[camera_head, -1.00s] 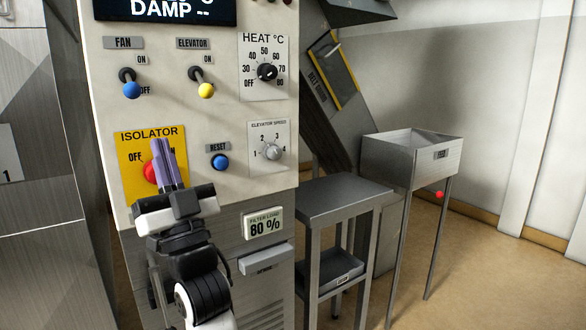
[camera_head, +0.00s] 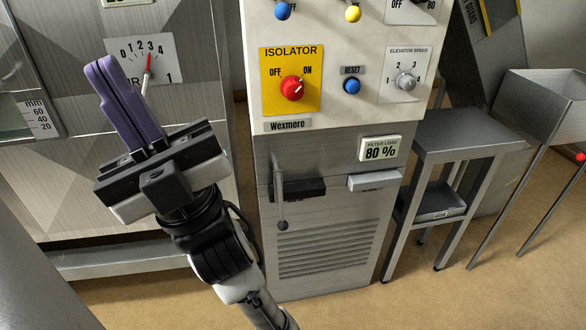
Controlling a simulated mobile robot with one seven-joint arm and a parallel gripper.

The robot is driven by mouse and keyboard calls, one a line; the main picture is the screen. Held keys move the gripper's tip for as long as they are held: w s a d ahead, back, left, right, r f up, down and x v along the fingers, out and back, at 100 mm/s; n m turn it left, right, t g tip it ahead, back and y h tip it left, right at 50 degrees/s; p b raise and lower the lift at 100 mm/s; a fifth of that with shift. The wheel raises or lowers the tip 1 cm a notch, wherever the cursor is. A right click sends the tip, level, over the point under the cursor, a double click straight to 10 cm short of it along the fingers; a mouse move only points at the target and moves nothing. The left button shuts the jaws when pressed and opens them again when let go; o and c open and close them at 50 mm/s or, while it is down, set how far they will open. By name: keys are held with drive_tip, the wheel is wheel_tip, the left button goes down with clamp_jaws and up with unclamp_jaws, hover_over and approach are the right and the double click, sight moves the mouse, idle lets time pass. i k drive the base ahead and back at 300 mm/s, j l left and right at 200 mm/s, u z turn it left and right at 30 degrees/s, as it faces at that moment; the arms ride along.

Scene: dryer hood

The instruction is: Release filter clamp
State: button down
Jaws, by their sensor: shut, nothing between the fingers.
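A thin metal lever (camera_head: 279,200) with a ball end hangs down on the front of the steel lower cabinet, beside a black bar (camera_head: 300,188). It looks like the filter clamp, but I see no readable label on it. A filter load display (camera_head: 380,149) above right reads 80 %. My gripper (camera_head: 102,72) has purple fingers that are shut and empty, pointing up and left. It is left of the lever and apart from it, in front of the steel panel with a gauge.
The isolator's red knob (camera_head: 292,88) and blue reset button (camera_head: 352,86) are on the cream panel above. A grey handle (camera_head: 375,180) is right of the black bar. A steel table (camera_head: 455,130) stands to the right. Floor in front of the cabinet looks clear.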

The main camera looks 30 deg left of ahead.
sight(283, 225)
drive_tip(key=u, duration=1)
